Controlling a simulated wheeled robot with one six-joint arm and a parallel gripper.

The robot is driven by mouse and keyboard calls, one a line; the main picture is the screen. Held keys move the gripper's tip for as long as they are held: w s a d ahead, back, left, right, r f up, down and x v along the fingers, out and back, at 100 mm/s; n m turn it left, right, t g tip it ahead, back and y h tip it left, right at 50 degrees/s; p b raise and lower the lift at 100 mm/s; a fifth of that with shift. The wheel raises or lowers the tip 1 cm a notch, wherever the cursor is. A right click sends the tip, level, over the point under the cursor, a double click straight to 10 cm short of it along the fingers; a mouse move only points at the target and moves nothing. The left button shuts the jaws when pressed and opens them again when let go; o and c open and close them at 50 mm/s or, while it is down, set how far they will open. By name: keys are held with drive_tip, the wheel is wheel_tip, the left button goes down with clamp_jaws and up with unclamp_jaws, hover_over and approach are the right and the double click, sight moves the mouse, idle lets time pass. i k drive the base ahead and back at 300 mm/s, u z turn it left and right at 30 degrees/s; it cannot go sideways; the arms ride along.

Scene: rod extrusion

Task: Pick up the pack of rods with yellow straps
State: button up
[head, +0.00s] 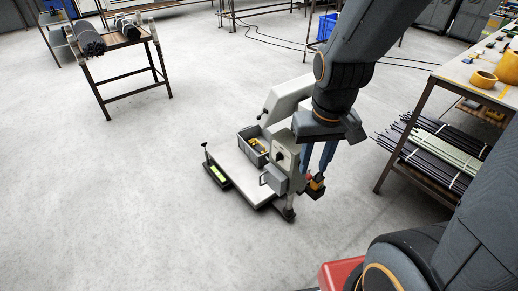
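Dark rod packs lie on a small brown table (125,42) at the upper left: one pack (88,40) shows its rod ends, another (127,27) lies beside it. More long rods (440,145), dark and pale green, lie on a shelf at the right with whitish straps. No strap is clearly yellow at this size. My gripper (315,165) points down from the arm at the centre, with two blue fingers apart and nothing seen between them. It is well away from both sets of rods, and the arm hides part of the floor behind.
A grey-white machine with a flat platform (245,170) and a grey bin (253,147) stands behind and below my gripper. A blue crate (327,27) is at the back. Open floor spreads left.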

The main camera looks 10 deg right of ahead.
sight(254, 144)
drive_tip(key=z, duration=0.15)
drive_tip(key=k, duration=0.35)
drive_tip(key=u, duration=1.55)
drive_tip(key=i, duration=1.55)
drive_tip(key=z, duration=1)
drive_tip(key=i, duration=0.95)
drive_tip(key=z, duration=1.05)
drive_tip(key=i, duration=0.25)
drive_tip(key=z, duration=0.25)
